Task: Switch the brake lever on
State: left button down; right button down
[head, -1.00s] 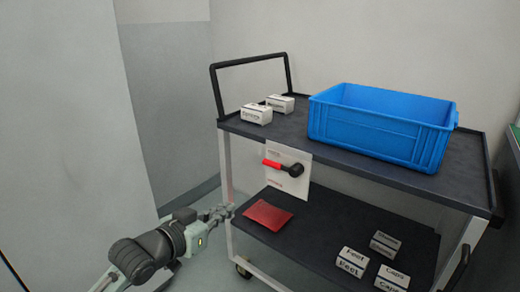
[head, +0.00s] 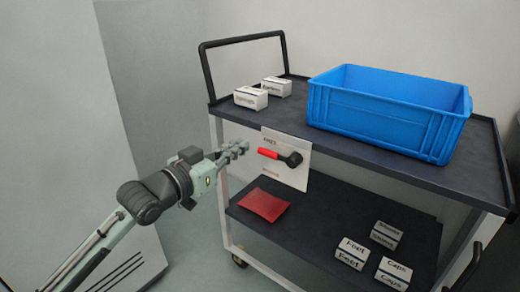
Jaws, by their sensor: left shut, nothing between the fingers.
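The brake lever (head: 270,154) has a red grip pointing left and a black round pivot at its right. It is mounted on a white plate (head: 298,174) on the front of the cart, below the top shelf. The lever lies nearly level, tilted slightly. My left gripper (head: 243,147) is shut and empty. It is just left of the red grip, at about the same height, with a small gap in the picture; I cannot tell the depth between them. My right gripper is not in view.
The dark two-shelf cart (head: 400,176) has a black handle at its left. A blue crate (head: 385,115) and two white boxes stand on top. A red packet (head: 264,204) and white labelled boxes (head: 350,254) lie on the lower shelf. Grey walls stand left and behind.

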pick_arm(q)
send_over(273, 155)
jog(key=a, duration=0.4)
jog(key=f, duration=0.3)
jog(key=shift+s+d+f, duration=0.1)
jog(key=shift+s+d, duration=0.2)
jog(key=shift+w+d+f, duration=0.1)
jog(key=shift+f, duration=0.5)
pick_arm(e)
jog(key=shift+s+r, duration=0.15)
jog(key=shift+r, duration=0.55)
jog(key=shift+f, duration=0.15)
